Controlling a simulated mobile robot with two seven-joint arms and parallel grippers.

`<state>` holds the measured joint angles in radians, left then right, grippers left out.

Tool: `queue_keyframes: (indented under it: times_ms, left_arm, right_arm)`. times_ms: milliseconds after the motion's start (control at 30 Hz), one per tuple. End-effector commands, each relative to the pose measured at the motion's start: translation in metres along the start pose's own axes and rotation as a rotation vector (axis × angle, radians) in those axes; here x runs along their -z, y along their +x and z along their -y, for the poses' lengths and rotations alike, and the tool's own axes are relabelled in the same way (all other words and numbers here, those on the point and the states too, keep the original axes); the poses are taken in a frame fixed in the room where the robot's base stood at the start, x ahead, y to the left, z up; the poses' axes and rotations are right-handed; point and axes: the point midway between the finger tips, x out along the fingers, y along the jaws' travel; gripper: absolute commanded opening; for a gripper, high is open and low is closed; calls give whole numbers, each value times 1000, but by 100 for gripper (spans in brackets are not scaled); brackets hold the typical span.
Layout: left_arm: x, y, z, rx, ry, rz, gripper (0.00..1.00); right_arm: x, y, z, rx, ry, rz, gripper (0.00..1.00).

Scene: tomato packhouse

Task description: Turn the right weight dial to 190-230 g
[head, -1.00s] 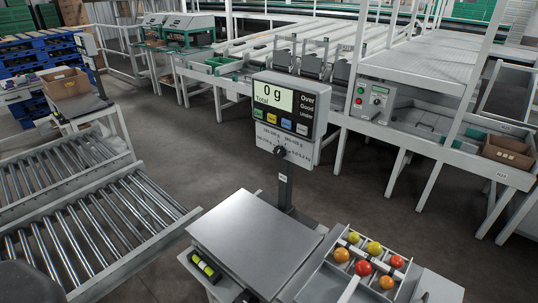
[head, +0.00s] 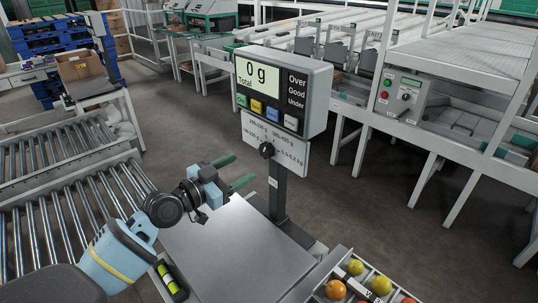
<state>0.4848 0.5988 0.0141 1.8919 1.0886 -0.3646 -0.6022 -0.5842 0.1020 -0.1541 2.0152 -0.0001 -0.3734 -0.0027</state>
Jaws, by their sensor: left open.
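The weight dial is a small black knob (head: 267,150) on a light plate (head: 290,148) printed with several weight ranges, too small to read surely. The plate hangs under the scale's display (head: 285,90), which reads 0 g Total. I cannot tell which range the knob points at. My left gripper (head: 234,172) is open and empty, with green-tipped fingers pointing right toward the scale's post. It is above the back left of the weighing plate, left of and a little below the knob, apart from it. My right gripper is not in view.
The bare metal weighing plate (head: 240,250) lies below the gripper. The dark post (head: 278,190) carries the display. A divided tray (head: 312,297) with tomatoes stands at the lower right. Roller conveyors (head: 60,190) are at left. A control panel (head: 401,98) stands behind, at right.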

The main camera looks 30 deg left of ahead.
Motion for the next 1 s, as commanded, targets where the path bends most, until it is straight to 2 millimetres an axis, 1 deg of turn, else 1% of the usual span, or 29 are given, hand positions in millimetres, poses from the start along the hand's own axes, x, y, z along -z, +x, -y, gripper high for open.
queue_keyframes:
  times_ms: [100, 233, 333, 467, 700, 833, 1000]
  left_arm:
    - [6, 2, 4, 0, 4, -11, 62]
    - [7, 3, 4, 1, 3, -12, 62]
    - [8, 9, 4, 2, 2, -14, 62]
    - [8, 24, 4, 2, 1, -14, 62]
    - [9, 59, 4, 2, 1, -14, 62]
    - [7, 72, 3, 1, 0, -13, 62]
    - [7, 79, 3, 1, 3, -12, 62]
  right_arm:
    - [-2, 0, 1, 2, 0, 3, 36]
    - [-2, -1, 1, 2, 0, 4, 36]
    - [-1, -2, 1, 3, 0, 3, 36]
    - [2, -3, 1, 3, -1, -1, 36]
    - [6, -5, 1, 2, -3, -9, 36]
    - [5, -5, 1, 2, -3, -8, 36]
    - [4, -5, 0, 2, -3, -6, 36]
